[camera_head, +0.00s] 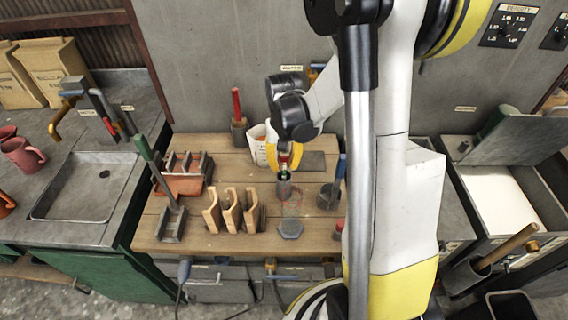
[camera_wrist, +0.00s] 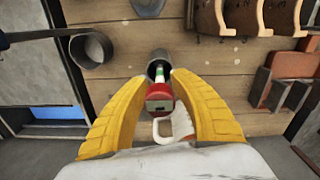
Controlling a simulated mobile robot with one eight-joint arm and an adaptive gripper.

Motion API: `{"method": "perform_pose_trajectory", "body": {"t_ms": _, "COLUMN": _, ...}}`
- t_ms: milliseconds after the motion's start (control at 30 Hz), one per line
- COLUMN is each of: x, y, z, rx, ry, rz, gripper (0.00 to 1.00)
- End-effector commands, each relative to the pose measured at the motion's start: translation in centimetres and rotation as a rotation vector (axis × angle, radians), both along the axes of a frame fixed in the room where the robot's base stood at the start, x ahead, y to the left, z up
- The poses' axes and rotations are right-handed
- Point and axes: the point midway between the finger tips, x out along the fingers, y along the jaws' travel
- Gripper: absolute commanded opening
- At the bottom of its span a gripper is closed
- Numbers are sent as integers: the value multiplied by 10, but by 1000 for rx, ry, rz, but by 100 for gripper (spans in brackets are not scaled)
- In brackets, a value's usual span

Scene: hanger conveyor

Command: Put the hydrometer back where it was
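The hydrometer has a red top and a green and white body; it shows in the head view (camera_head: 283,171) and in the wrist view (camera_wrist: 158,98). It looks upright, its lower end inside the mouth of a grey cylindrical holder (camera_head: 284,190), which also shows in the wrist view (camera_wrist: 158,58). How deep it sits is hidden. My gripper (camera_wrist: 161,82) has its yellow fingers on both sides of the red top and appears shut on it, above the holder. A clear cylinder on a grey hexagonal base (camera_head: 290,230) stands just in front of the holder.
A white jug (camera_head: 258,147) stands close behind my gripper. A grey cup (camera_head: 327,197) with a blue-handled tool is to the right. Curved wooden racks (camera_head: 231,213) and a reddish tray (camera_head: 183,184) are left. A sink (camera_head: 84,187) lies further left.

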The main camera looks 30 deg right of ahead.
Motion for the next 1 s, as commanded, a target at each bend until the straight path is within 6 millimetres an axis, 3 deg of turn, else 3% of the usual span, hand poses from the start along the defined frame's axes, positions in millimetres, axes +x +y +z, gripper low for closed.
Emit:
{"method": "perform_pose_trajectory", "body": {"t_ms": 167, "x": 0, "y": 0, "z": 25, "rx": 0, "ry": 0, "rz": 0, "gripper": 27}}
{"method": "perform_pose_trajectory", "body": {"t_ms": 500, "x": 0, "y": 0, "z": 100, "rx": 0, "ry": 0, "rz": 0, "gripper": 27}}
{"method": "perform_pose_trajectory", "body": {"t_ms": 733, "x": -1, "y": 2, "z": 124, "rx": -2, "ry": -7, "rz": 5, "gripper": 27}}
{"method": "perform_pose_trajectory", "body": {"t_ms": 867, "x": -9, "y": 18, "z": 141, "rx": -17, "ry": -57, "rz": 45, "gripper": 27}}
{"method": "perform_pose_trajectory", "body": {"t_ms": 1000, "x": -29, "y": 48, "z": 170, "rx": -47, "ry": -172, "rz": 129, "gripper": 27}}
